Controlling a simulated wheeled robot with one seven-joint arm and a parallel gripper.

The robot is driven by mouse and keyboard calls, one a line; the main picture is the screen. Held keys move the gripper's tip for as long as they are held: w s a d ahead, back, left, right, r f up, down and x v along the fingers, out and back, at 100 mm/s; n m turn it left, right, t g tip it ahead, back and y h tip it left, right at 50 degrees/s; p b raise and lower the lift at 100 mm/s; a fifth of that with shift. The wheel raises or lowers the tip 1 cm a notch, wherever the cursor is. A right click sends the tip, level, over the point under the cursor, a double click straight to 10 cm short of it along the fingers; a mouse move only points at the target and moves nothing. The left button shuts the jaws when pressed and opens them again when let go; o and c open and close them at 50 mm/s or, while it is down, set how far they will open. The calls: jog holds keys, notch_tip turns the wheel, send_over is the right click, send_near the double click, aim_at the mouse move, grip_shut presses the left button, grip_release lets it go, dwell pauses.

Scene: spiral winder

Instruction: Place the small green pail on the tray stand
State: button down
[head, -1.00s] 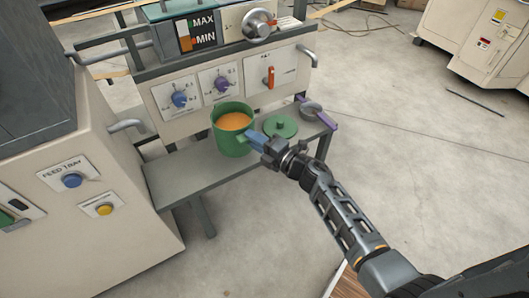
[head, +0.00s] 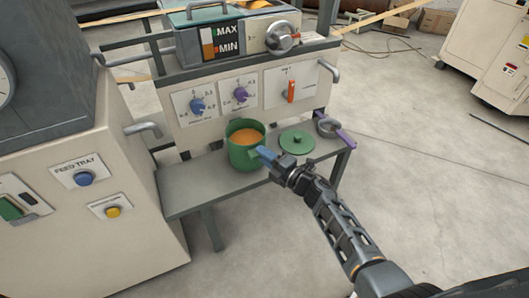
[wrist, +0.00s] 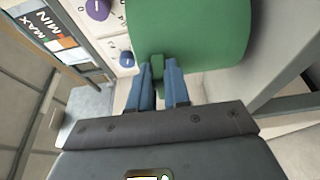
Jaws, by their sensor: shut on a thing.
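The small green pail (head: 243,157) holds something orange and stands upright at the grey bench (head: 192,187) in front of the machine, which looks like the tray stand. Whether its base touches the top I cannot tell. My gripper (head: 267,156) has blue fingers and is shut on a green tab on the pail's right side. In the wrist view the fingers (wrist: 158,80) pinch this tab, with the pail wall (wrist: 205,35) just beyond; the pail's base is hidden there.
A green lid (head: 297,143) lies on the bench right of the pail. A grey round piece with a purple handle (head: 338,134) is at its right end. The machine's knob panel (head: 240,95) rises behind. A feed tray cabinet (head: 110,185) stands left. Bare bench shows left of the pail.

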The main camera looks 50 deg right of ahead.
jog(key=shift+w+d+f, duration=0.1)
jog(key=shift+w+f, duration=0.15)
jog(key=shift+f, duration=0.45)
jog(key=shift+f+b, duration=0.15)
jog(key=shift+b, duration=0.25)
jog(key=c, duration=1.5)
grip_release()
jog(key=shift+s+f, duration=0.1)
jog(key=shift+f, duration=0.05)
jog(key=o, duration=0.4)
jog(key=shift+r, duration=0.25)
jog(key=s+p, duration=0.2)
jog(key=s, duration=1)
jog(key=shift+a+f, duration=0.15)
jog(key=shift+a, duration=0.05)
